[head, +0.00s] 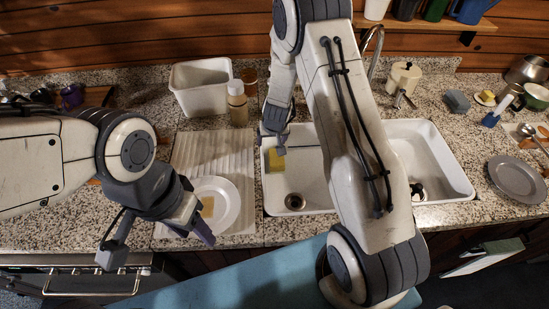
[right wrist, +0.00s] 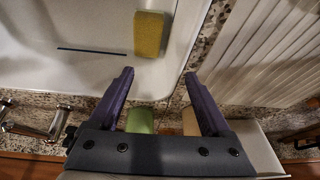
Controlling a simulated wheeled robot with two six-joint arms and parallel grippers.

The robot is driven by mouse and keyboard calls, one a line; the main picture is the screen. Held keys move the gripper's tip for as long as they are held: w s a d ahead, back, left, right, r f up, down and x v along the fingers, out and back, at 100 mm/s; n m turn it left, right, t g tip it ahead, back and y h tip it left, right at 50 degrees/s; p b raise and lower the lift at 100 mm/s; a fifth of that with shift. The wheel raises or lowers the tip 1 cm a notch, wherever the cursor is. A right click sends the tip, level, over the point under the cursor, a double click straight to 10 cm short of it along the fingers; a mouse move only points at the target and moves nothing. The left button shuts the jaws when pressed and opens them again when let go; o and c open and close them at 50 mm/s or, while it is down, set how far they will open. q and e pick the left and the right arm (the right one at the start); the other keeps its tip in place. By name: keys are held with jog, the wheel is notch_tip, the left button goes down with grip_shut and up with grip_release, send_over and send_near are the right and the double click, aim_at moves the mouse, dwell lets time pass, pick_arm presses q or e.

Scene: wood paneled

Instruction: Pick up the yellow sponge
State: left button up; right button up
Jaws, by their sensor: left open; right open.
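The yellow sponge (head: 276,158) lies in the left basin of the white sink (head: 309,203), near its back left corner. In the right wrist view the sponge (right wrist: 150,34) lies in the basin close to the wall, beyond the fingertips. My right gripper (head: 273,143) is above the back left edge of the basin, near the sponge. In the right wrist view its purple fingers (right wrist: 162,88) are apart with nothing gripped. My left gripper (head: 158,246) is open over the front counter edge, beside a white plate (head: 229,190).
A tan square piece (head: 207,206) lies on the plate, which rests on a ribbed drainboard (head: 190,150). A white tub (head: 201,88) and bottles (head: 237,101) stand behind. The faucet (head: 375,45) rises behind the sink. A grey plate (head: 516,177) is far right.

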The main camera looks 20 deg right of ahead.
notch_tip(320, 180, down, 2)
jog(key=d, duration=0.2)
jog(key=b, duration=0.4)
send_over(277, 160)
jog(key=s, duration=0.3)
jog(key=shift+m+h, duration=0.3)
jog(key=f, duration=0.8)
jog(key=shift+w+a, duration=0.2)
jog(key=shift+a, duration=0.2)
jog(key=shift+w+d+f+p, duration=0.1)
jog(key=shift+w+f+p, duration=0.1)
jog(key=shift+w+p, duration=0.1)
jog(key=shift+p+x, duration=0.55)
jog(key=shift+x, duration=2.7)
jog(key=shift+s, duration=0.1)
jog(key=c, duration=1.1)
